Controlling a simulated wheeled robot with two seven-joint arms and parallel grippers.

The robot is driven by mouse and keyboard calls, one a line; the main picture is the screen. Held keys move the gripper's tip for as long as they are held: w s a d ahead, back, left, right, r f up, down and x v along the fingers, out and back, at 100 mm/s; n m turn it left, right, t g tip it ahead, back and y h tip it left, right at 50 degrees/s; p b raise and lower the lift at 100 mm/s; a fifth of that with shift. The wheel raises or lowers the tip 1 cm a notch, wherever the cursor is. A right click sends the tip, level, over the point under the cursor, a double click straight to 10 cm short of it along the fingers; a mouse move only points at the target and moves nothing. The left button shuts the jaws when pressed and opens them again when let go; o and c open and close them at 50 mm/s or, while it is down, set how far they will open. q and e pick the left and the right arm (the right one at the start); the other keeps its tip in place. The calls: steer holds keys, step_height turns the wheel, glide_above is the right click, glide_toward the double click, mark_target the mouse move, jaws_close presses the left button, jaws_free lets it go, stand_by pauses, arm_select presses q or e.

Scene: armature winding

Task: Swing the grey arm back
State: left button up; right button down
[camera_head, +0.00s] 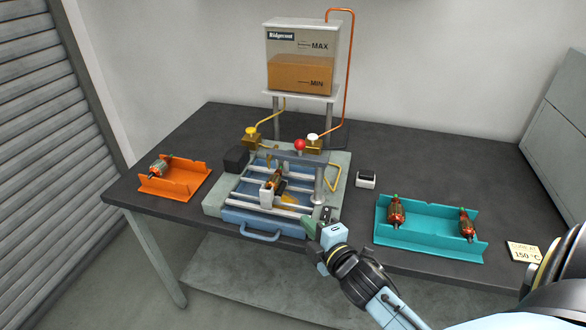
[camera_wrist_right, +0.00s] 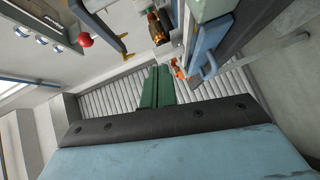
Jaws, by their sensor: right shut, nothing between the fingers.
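The grey arm (camera_head: 285,156) lies crosswise over the bench fixture (camera_head: 334,190), beside an upright metal post. A red knob (camera_head: 300,144) and two brass valves, yellow-capped (camera_head: 250,137) and white-capped (camera_head: 312,143), sit along it. A copper armature (camera_head: 278,180) rests below it among the fixture's rails. My right gripper (camera_head: 316,222) is at the fixture's front right corner, in front of the arm and apart from the knob. Its green fingers (camera_wrist_right: 157,87) are together and empty in the right wrist view, where the red knob (camera_wrist_right: 85,40) also shows. My left gripper is not in view.
An orange tray (camera_head: 178,188) with one armature is at left. A teal tray (camera_head: 425,240) with two armatures is at right. A small black-and-white box (camera_head: 366,180) stands beside the fixture. A tank (camera_head: 300,60) with a copper pipe rises behind. A blue handle (camera_head: 260,236) projects in front.

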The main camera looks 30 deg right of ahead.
step_height(320, 180, up, 8)
steer(key=n+t, duration=0.1)
steer(key=shift+f+n+t, duration=0.15)
steer(key=shift+n+t, duration=0.25)
glide_toward(285, 157)
steer(key=w+a, duration=0.3)
steer(key=w+d, duration=0.1)
steer(key=w+d+p, duration=0.1)
steer(key=d, duration=0.1)
steer(key=shift+w+d, duration=0.2)
steer(key=shift+w, duration=0.2)
